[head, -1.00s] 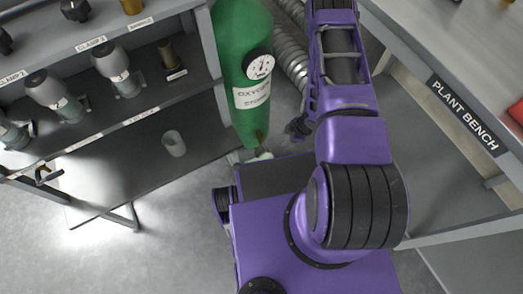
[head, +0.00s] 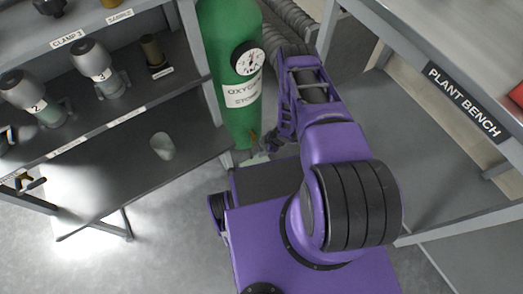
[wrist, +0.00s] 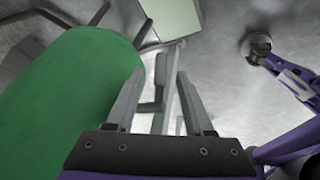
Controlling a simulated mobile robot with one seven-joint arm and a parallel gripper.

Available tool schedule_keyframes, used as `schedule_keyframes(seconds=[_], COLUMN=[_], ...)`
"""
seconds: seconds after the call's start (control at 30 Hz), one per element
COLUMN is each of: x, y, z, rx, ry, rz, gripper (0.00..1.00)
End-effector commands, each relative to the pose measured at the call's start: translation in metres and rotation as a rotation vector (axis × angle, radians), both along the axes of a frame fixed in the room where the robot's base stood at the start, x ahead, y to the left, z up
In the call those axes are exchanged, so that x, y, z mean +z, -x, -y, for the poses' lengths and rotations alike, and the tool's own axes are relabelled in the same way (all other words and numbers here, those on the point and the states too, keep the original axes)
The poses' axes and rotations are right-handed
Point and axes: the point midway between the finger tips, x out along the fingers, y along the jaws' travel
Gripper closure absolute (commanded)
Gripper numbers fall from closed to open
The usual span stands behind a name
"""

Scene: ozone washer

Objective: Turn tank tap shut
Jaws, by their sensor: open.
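The green oxygen tank (head: 228,55) stands behind my base in the head view, with a dial gauge (head: 248,58) and a label on its side. A small brass-coloured fitting (head: 254,138) shows at its lower end; I cannot tell if this is the tap. My gripper (head: 262,144) is low beside that end, small and partly hidden by my arm. In the wrist view my gripper (wrist: 161,74) is open, with the tank (wrist: 70,95) close on the left. A grey upright piece (wrist: 161,85) shows between the fingers; what it is and whether it is touched is unclear.
A shelf unit (head: 120,150) with clamps and a pale cup (head: 162,146) stands at left. The plant bench (head: 440,80) is at right. A ribbed hose (head: 288,22) runs behind the tank. Bare floor (head: 170,260) lies at front left.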

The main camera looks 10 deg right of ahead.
Motion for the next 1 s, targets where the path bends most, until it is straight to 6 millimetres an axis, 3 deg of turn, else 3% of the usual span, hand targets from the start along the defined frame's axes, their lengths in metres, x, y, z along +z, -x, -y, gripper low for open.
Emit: schedule_keyframes(seconds=[0.13, 0.43, 0.73, 1.0], x=[-0.0099, -0.0109, -0.0107, -0.0107], y=[-0.0023, -0.0027, -0.0027, -0.0027], z=[-0.0034, -0.004, -0.0038, -0.0037], rx=[0.001, 0.0, 0.0, 0.0], ry=[0.0, 0.0, 0.0, 0.0], rz=[0.0, 0.0, 0.0, 0.0], gripper=[0.47, 0.47, 1.0, 1.0])
